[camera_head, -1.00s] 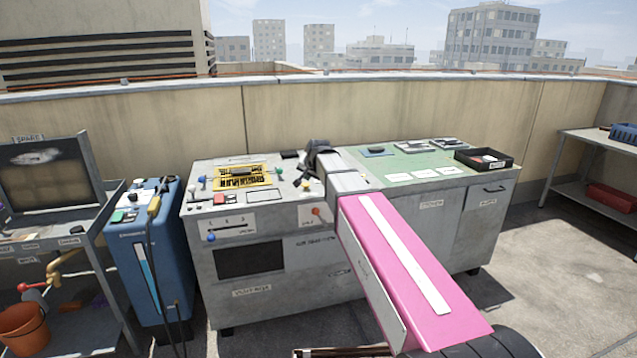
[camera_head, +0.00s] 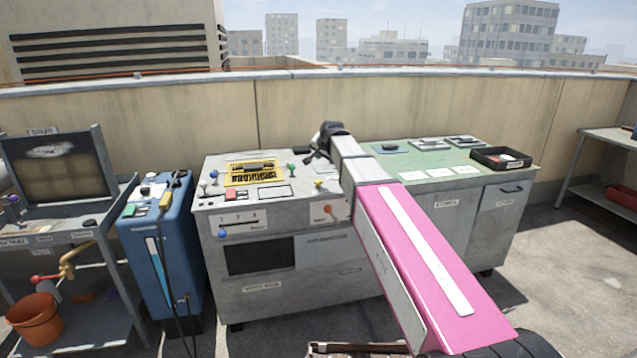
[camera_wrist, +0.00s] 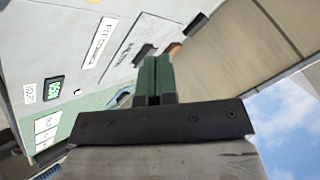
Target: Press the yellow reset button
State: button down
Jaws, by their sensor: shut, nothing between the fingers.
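A small yellow piece (camera_head: 318,184) stands on the right part of the grey console's top (camera_head: 225,206), just below my gripper in the head view. It may be the reset button, but it is too small to tell. My gripper (camera_head: 314,153) is above the back of the console, seen small and dark at the end of my arm. In the wrist view, its two green fingers (camera_wrist: 155,78) are together and hold nothing.
The console carries several coloured knobs and a yellow striped plate (camera_head: 252,173). A green-topped cabinet (camera_head: 408,160) with a black tray (camera_head: 501,158) adjoins on the right. A blue machine (camera_head: 183,245) stands left. A parapet wall (camera_head: 330,110) runs behind.

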aim_at(320, 181)
jog(key=shift+f, duration=3.75)
jog(key=shift+f, duration=0.15)
jog(key=shift+f, duration=0.25)
jog(key=shift+f, duration=0.8)
jog(key=shift+r, duration=1.2)
jog(key=shift+r, duration=2.55)
